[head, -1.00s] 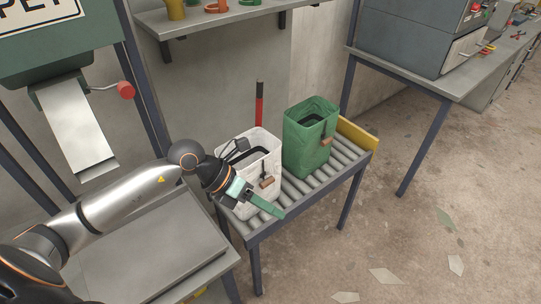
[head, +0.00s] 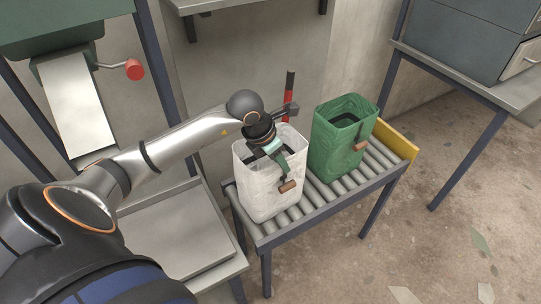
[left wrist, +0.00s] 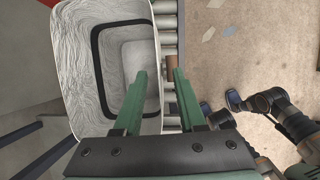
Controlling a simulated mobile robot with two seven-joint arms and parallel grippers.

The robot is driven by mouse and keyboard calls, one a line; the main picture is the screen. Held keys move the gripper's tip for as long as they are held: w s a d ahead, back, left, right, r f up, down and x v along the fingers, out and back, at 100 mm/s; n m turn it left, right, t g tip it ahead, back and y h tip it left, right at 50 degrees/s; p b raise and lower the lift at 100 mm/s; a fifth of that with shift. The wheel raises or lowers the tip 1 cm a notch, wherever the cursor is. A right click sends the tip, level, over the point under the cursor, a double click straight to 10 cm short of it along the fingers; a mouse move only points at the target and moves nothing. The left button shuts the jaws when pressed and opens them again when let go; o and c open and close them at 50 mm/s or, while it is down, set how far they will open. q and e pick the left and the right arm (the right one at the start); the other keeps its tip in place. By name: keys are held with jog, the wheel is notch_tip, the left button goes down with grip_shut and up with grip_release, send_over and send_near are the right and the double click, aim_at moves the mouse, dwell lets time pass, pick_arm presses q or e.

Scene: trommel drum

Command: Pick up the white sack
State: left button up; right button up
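The white sack (head: 262,192) stands upright and open-topped on the roller conveyor, with a brown tag or handle (head: 290,186) on its front right. In the left wrist view the sack (left wrist: 85,60) shows from above, with a dark band inside. My left gripper (head: 280,162) points down at the sack's right rim. In the left wrist view its two green fingers (left wrist: 158,85) are apart, one over the sack's opening and one outside the right rim. I cannot tell whether they touch the wall. Part of my other arm (left wrist: 268,100) shows there; its finger state is unclear.
A green sack (head: 340,140) stands right of the white one on the roller conveyor (head: 318,192), which ends at a yellow stop (head: 398,138). A red post (head: 289,105) rises behind. A metal chute (head: 75,105) and crank (head: 133,69) are at left. The floor at right is mostly clear.

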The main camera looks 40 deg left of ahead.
aim_at(289, 175)
pick_arm(q)
jog(key=b+x, duration=0.2)
jog(key=x, duration=0.2)
jog(key=shift+w+f+b, duration=0.15)
jog(key=shift+f+b, duration=0.1)
jog(key=shift+b, duration=0.15)
jog(key=shift+w+d+f, duration=0.1)
jog(key=shift+w+f, duration=0.05)
jog(key=shift+f, duration=0.25)
pick_arm(e)
jog(key=shift+w+a+f, duration=0.25)
jog(key=shift+a+f, duration=0.1)
jog(key=shift+f, duration=0.2)
jog(key=shift+w+a+f, duration=0.25)
jog(key=shift+a+f, duration=0.1)
jog(key=shift+f, duration=0.15)
pick_arm(q)
jog(key=shift+f+b, duration=0.2)
jog(key=shift+b, duration=0.25)
pick_arm(e)
jog(key=shift+d+f, duration=0.2)
jog(key=shift+f, duration=0.15)
jog(key=shift+s+f, duration=0.1)
jog(key=shift+s, duration=0.05)
pick_arm(q)
grip_shut()
pick_arm(e)
jog(key=shift+s+f, duration=0.1)
jog(key=shift+s, duration=0.1)
jog(key=shift+w, duration=0.25)
